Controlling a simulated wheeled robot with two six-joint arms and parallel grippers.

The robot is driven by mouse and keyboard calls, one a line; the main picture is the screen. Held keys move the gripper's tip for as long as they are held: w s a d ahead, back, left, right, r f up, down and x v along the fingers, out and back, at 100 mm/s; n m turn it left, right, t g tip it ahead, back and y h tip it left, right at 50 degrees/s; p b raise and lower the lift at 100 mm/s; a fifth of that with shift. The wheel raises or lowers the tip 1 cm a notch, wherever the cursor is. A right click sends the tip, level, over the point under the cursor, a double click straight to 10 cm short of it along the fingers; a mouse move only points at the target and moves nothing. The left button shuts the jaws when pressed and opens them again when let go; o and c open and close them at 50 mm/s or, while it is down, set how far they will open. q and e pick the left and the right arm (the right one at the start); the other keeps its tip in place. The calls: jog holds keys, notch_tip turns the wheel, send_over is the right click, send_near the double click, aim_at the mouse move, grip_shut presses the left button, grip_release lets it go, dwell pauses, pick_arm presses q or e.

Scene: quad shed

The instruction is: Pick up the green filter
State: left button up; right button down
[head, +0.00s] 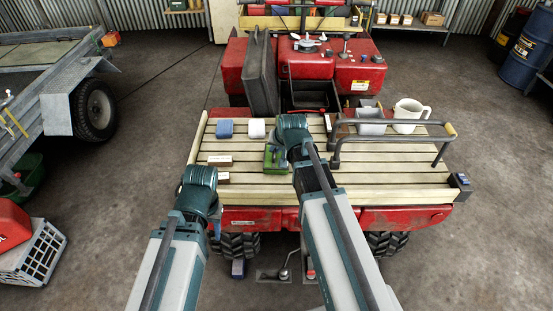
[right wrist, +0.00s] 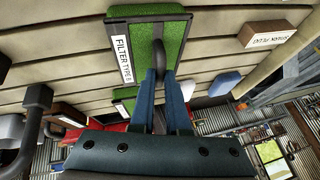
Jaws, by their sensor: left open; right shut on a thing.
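The green filter (head: 272,158) is by my right gripper (head: 296,150) over the slatted rack in the head view.
A dark rail (head: 390,138) stands at the right. The rack's front right is clear.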

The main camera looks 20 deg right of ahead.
jog(key=shift+r, duration=0.15)
dwell(0.7)
notch_tip(320, 180, up, 10)
jog(key=p, duration=1)
jog(key=shift+f, duration=0.2)
